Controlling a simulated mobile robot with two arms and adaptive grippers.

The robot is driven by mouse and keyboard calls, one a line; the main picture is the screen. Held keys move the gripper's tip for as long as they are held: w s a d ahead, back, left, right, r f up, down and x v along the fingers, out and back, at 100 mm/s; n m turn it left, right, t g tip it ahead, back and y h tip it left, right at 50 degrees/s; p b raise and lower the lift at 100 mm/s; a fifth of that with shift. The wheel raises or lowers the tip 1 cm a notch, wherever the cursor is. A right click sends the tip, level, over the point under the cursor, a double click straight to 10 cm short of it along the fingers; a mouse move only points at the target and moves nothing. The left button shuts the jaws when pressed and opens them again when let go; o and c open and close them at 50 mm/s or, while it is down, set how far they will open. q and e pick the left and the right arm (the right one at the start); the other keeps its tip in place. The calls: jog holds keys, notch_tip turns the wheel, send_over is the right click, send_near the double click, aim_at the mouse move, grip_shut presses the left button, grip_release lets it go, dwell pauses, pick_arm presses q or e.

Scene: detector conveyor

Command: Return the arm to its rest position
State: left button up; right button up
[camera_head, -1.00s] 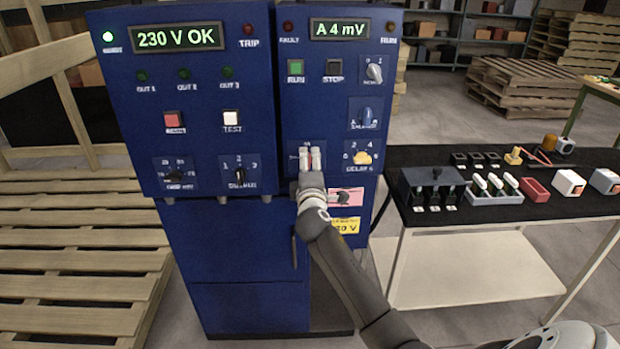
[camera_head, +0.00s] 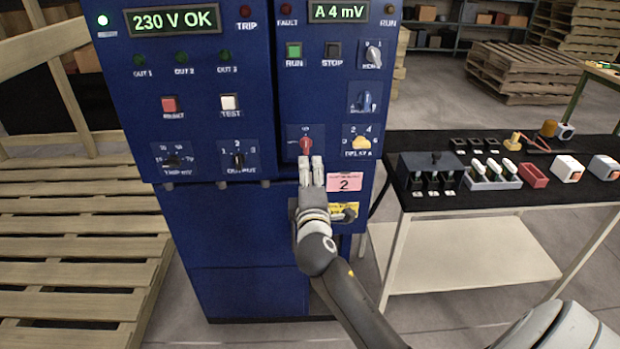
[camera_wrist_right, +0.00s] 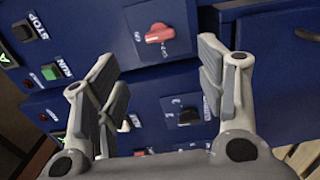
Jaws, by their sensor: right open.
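My right gripper (camera_head: 311,172) is in front of the right blue cabinet, just below a red rotary knob (camera_head: 306,145). In the right wrist view the right gripper (camera_wrist_right: 165,85) has its two fingers spread wide with nothing between them. The red knob (camera_wrist_right: 160,34) shows beyond the fingertips there, apart from them. My right arm (camera_head: 345,290) reaches up from the lower right of the head view. My left gripper is not in view.
The blue cabinet (camera_head: 235,225) stands directly ahead, with a pink label (camera_head: 344,183) near the gripper. A table (camera_head: 400,215) with a black top holds trays and small parts at the right. Wooden pallets (camera_head: 60,260) lie at the left.

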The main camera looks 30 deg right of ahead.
dwell(0.3)
jog(key=s+a+f+g+y, duration=0.1)
jog(key=a+f+g+y, duration=0.1)
jog(key=f, duration=1)
jog(key=a+f+g+y, duration=0.1)
jog(key=a+f+y, duration=0.15)
jog(key=f, duration=1.05)
jog(key=s+a+f+m+g+y, duration=0.15)
jog(key=s+f, duration=0.25)
jog(key=f, duration=0.4)
jog(key=s+a+f+m+g+y, duration=0.1)
jog(key=s+a+f+g, duration=0.1)
jog(key=s+f, duration=0.45)
jog(key=s+a+f+m+g+y, duration=0.1)
jog(key=s+f+m+g, duration=0.1)
jog(key=s+f, duration=0.6)
jog(key=s+a+f+m+g, duration=0.2)
jog(key=s+f, duration=0.7)
jog(key=s, duration=0.9)
jog(key=s+a+f+m+g+y, duration=0.1)
jog(key=s+a+f+m+g, duration=0.1)
jog(key=s+f, duration=0.6)
jog(key=s+g, duration=0.1)
jog(key=s, duration=0.4)
jog(key=shift+f+m+g+y, duration=0.25)
jog(key=shift+m+g+y, duration=0.05)
jog(key=shift+m+g, duration=0.05)
jog(key=shift+w+a, duration=0.1)
